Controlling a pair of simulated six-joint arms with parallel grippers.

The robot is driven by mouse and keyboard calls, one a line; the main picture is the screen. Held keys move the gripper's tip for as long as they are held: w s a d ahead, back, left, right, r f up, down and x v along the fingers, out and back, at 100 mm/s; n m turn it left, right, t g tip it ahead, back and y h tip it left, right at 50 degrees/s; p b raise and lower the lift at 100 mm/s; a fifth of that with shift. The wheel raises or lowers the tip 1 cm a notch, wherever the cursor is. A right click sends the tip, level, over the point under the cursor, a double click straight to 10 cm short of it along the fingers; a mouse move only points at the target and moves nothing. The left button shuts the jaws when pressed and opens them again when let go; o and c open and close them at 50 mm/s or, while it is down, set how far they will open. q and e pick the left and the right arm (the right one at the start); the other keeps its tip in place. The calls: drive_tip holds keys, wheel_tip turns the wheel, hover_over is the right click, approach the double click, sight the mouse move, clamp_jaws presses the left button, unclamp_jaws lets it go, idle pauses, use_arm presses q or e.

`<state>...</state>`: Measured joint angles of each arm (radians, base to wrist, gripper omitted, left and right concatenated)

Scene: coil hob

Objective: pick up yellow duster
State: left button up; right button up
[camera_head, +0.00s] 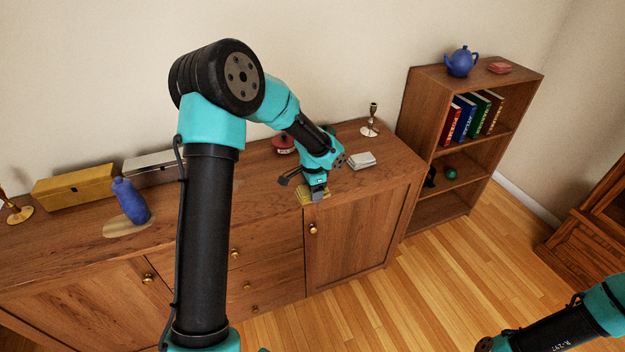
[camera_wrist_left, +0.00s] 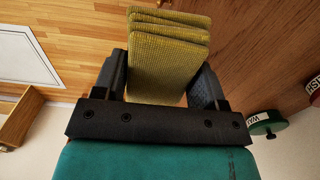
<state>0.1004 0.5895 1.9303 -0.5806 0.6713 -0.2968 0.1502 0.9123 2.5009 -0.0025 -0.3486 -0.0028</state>
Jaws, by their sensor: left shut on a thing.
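The yellow duster (camera_wrist_left: 166,62) is a folded, textured cloth with stacked layers. In the left wrist view it lies between the two fingers of my left gripper (camera_wrist_left: 164,85), which is shut on it. In the head view the duster (camera_head: 305,195) shows at the front edge of the sideboard top, partly hidden by my left gripper (camera_head: 317,194) above it. I cannot tell whether the duster touches the wood. Of my right arm only a part shows at the lower right of the head view; its gripper is out of view.
The wooden sideboard (camera_head: 240,215) bears a blue bottle-like thing (camera_head: 131,201), a yellow box (camera_head: 75,187), a red tin (camera_head: 284,145), a pale white stack (camera_head: 362,160) and a candlestick (camera_head: 371,118). A bookshelf (camera_head: 420,100) with a blue teapot (camera_head: 461,62) stands right.

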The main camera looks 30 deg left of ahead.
use_arm(q)
drive_tip(key=shift+s+d+r, duration=0.1)
drive_tip(key=shift+s+d, duration=0.4)
drive_tip(key=shift+s, duration=0.3)
